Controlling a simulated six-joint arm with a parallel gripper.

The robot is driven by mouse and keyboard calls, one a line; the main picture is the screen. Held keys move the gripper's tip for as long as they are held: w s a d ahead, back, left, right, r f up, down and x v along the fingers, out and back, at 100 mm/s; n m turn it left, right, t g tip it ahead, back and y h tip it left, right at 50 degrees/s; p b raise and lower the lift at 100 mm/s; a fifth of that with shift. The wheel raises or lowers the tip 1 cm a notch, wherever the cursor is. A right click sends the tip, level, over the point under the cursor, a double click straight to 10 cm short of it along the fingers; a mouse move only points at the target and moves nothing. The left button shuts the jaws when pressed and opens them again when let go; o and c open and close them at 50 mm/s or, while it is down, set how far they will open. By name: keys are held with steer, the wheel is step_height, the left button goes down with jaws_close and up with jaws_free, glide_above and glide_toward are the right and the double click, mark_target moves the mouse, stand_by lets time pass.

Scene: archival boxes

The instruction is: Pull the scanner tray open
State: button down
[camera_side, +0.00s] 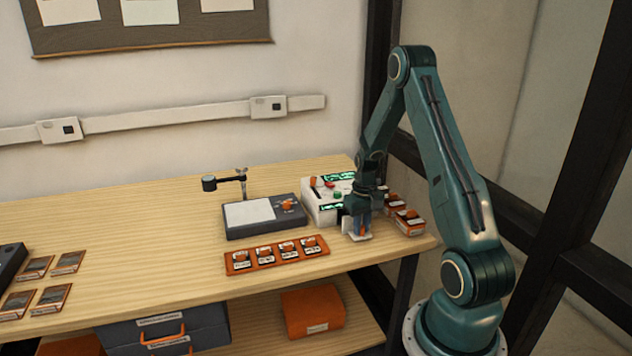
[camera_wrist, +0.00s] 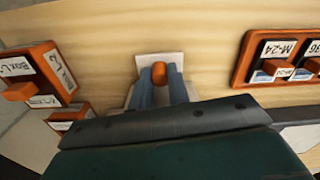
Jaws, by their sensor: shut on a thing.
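The scanner is a white box (camera_side: 322,212) with green displays and coloured buttons, standing at the right end of the bench. My gripper (camera_side: 360,231) is at its front right, low over the bench. In the wrist view, my two blue-grey fingers (camera_wrist: 160,76) are closed on either side of an orange knob (camera_wrist: 159,70). A pale plate (camera_wrist: 172,59), seemingly the tray front, shows around the knob. The pale plate also shows beside my gripper in the side view (camera_side: 346,226). My gripper hides much of the tray, so I cannot tell how far out it is.
Orange-and-white boxes (camera_side: 408,223) stand close right of my gripper. An orange rack (camera_side: 238,269) of labelled pieces lies to the left, in front of a dark copy stand (camera_side: 236,233). Bare bench lies in front of my gripper, up to the bench edge.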

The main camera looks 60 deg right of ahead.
steer(key=shift+s+a, duration=1.55)
steer(key=c, duration=1.3)
jaws_free()
steer(key=shift+r, duration=0.1)
step_height(320, 180, up, 14)
steer(key=shift+f, duration=0.2)
